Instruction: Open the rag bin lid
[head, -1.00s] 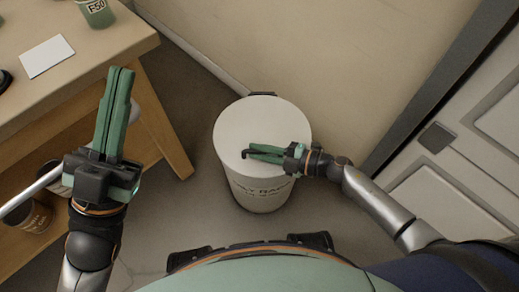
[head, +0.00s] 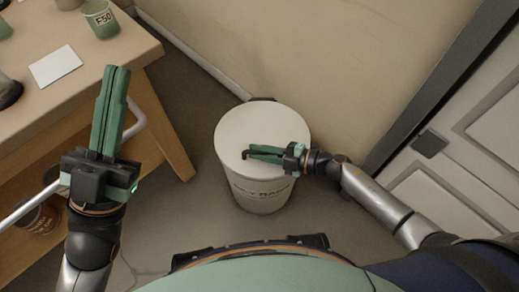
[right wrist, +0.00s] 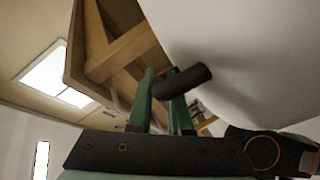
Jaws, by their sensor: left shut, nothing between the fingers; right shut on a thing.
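The rag bin (head: 262,192) is a white round bin with dark lettering on its front, standing on the floor by the wall. Its white lid (head: 262,122) covers the top and looks down on the rim, with a dark hinge at the back. My right gripper (head: 252,152) reaches over the lid's front from the right, shut on a short dark handle (head: 245,154). In the right wrist view the black handle (right wrist: 182,82) lies between the green fingers, beside the lid's pale surface. My left gripper (head: 117,72) is shut and empty, left of the bin.
A wooden bench (head: 120,52) stands at left with a white card (head: 56,66) and a green cup (head: 100,18) on top. A can (head: 36,217) is on its lower shelf. A wall is behind the bin and a grey-white cabinet (head: 450,150) is at right.

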